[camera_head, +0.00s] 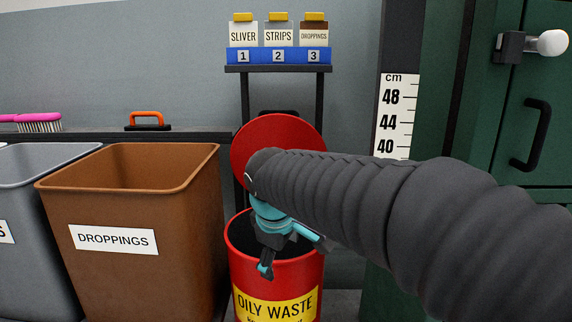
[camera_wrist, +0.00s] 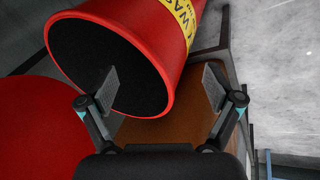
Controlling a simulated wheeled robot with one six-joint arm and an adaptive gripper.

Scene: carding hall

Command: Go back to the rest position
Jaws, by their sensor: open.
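My gripper (camera_head: 266,268) hangs pointing down over the mouth of the red oily waste can (camera_head: 275,285) in the head view. In the wrist view my gripper (camera_wrist: 160,88) has its two fingers spread wide apart with nothing between them. The left finger shows against the can's dark opening, and the right finger lies outside the red rim (camera_wrist: 168,95). The can's round red lid (camera_head: 262,135) stands raised behind my arm. The inside of the can looks dark, and I see no item in it.
A brown droppings bin (camera_head: 190,260) stands left of the can, with a grey bin (camera_head: 35,240) beyond it. A rack (camera_head: 278,69) holding three labelled containers is behind. A green cabinet (camera_head: 545,80) with a black handle and a cm scale (camera_head: 396,115) are at right.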

